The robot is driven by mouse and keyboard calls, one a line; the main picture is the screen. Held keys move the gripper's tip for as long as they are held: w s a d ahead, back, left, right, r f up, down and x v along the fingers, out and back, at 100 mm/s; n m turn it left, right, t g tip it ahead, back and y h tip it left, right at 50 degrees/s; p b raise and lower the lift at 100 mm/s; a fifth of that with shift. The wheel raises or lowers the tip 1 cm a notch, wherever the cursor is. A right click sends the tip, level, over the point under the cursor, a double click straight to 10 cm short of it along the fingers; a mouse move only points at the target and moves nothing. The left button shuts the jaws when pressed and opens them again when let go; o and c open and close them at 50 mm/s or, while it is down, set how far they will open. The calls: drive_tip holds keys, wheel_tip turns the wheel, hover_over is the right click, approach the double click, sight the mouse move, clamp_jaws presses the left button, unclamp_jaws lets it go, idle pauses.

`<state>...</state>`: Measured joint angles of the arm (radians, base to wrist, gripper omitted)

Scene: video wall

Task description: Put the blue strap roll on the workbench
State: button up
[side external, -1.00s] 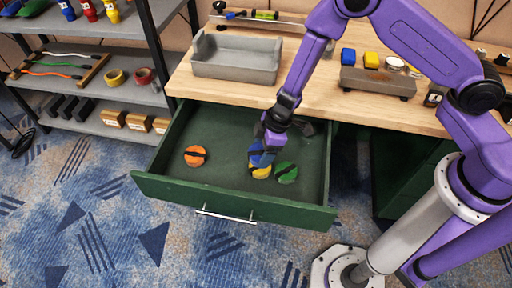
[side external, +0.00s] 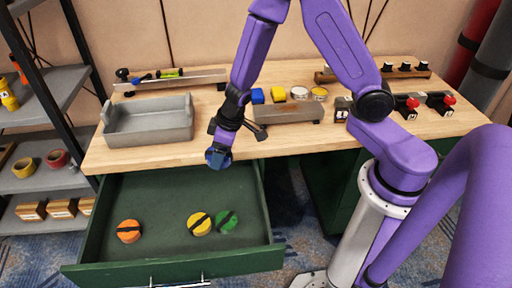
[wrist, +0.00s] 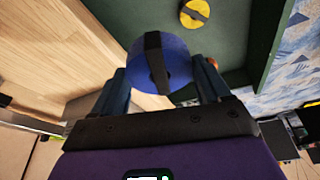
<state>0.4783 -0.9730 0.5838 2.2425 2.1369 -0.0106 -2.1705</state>
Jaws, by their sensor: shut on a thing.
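The blue strap roll (wrist: 172,58) has a black band across it and is held between the fingers of my gripper (wrist: 160,85). In the side external view, my gripper (side external: 219,150) holds the blue strap roll (side external: 217,160) in the air near the front edge of the workbench (side external: 160,152), above the back of the open drawer. The wrist view shows the workbench's wooden top (wrist: 60,60) to the left of the roll and the green drawer to the right. My gripper is shut on the roll.
The open green drawer (side external: 160,190) holds an orange roll (side external: 129,231), a yellow roll (side external: 199,224) and a green roll (side external: 227,222). A grey tray (side external: 150,124) stands on the bench at left. A block with small items (side external: 285,110) stands right. Bare wood lies between them.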

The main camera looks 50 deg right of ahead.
drive_tip(key=s+d+r+m, duration=0.2)
drive_tip(key=d+r+m, duration=0.1)
drive_tip(key=d, duration=0.2)
drive_tip(key=s+d+r+m+h, duration=0.1)
drive_tip(key=s+d+r+m, duration=0.1)
drive_tip(key=d, duration=0.3)
drive_tip(key=shift+s+d+r+m+h, duration=0.2)
drive_tip(key=shift+s+r+m+h, duration=0.1)
drive_tip(key=shift+s+r+m, duration=0.15)
drive_tip(key=w+a+f+n, duration=0.1)
drive_tip(key=a+f+n, duration=0.1)
drive_tip(key=a, duration=0.1)
drive_tip(key=w+a+f+n+y, duration=0.1)
drive_tip(key=w+a+f+n, duration=0.1)
drive_tip(key=a, duration=0.2)
drive_tip(key=w+a+f+n, duration=0.2)
drive_tip(key=a, duration=0.1)
drive_tip(key=shift+a+y, duration=0.25)
drive_tip(key=shift+y, duration=0.05)
drive_tip(key=s+a+f+n+g+y, duration=0.1)
drive_tip(key=s+a+f+n, duration=0.1)
drive_tip(key=a+f+n, duration=0.5)
drive_tip(key=a+f, duration=0.3)
drive_tip(key=a, duration=0.2)
drive_tip(key=shift+s+f+g, duration=0.15)
drive_tip(key=shift+g, duration=0.25)
